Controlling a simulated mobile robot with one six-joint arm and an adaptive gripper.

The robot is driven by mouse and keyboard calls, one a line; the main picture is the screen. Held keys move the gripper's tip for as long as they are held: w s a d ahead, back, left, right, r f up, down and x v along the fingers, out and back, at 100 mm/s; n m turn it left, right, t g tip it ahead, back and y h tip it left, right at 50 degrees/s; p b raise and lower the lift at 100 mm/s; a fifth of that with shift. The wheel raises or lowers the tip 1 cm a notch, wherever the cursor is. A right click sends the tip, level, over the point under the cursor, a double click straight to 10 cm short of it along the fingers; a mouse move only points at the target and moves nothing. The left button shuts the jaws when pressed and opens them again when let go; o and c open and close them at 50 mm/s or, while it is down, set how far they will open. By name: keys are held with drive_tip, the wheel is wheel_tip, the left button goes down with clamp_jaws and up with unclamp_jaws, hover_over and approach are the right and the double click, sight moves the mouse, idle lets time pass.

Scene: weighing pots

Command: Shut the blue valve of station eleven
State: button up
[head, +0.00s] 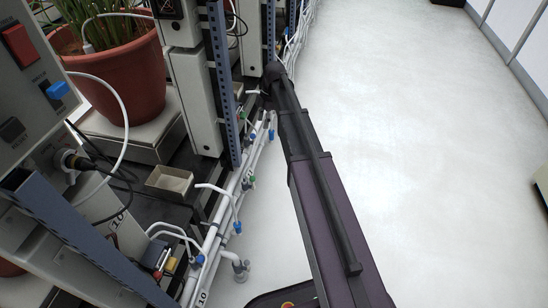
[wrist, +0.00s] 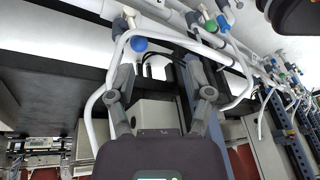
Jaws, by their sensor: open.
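In the wrist view my gripper (wrist: 160,72) is open, its two fingers spread apart with nothing held between them. A round blue valve knob (wrist: 138,44) sits near the left finger on a white pipe; I cannot tell whether they touch. Another blue knob (wrist: 211,26) and a green knob (wrist: 223,22) show at the upper right. No station number is readable in the wrist view. In the head view my arm reaches away along the rack, and its far end (head: 273,73) is beside the rack's pipes; the fingers cannot be made out there.
In the head view, a near station marked 10 has blue valves (head: 238,227) on white floor-side pipes (head: 228,190). Blue rack posts (head: 222,85), hanging white hoses and a potted plant (head: 118,75) stand left. The pale floor (head: 420,150) on the right is clear.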

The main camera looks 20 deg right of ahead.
drive_tip(key=s+a+f+m+t+h+b, duration=0.2)
drive_tip(key=s+a+f+m+h+b, duration=0.1)
drive_tip(key=s+f+m+b, duration=1.85)
wheel_tip(320, 180, up, 29)
drive_tip(key=s+n+p, duration=0.2)
drive_tip(key=p, duration=2.8)
drive_tip(key=shift+s+p, duration=0.15)
drive_tip(key=shift+p, duration=0.2)
drive_tip(key=shift+r+n, duration=0.1)
drive_tip(key=shift+n, duration=0.15)
drive_tip(key=shift+c, duration=0.2)
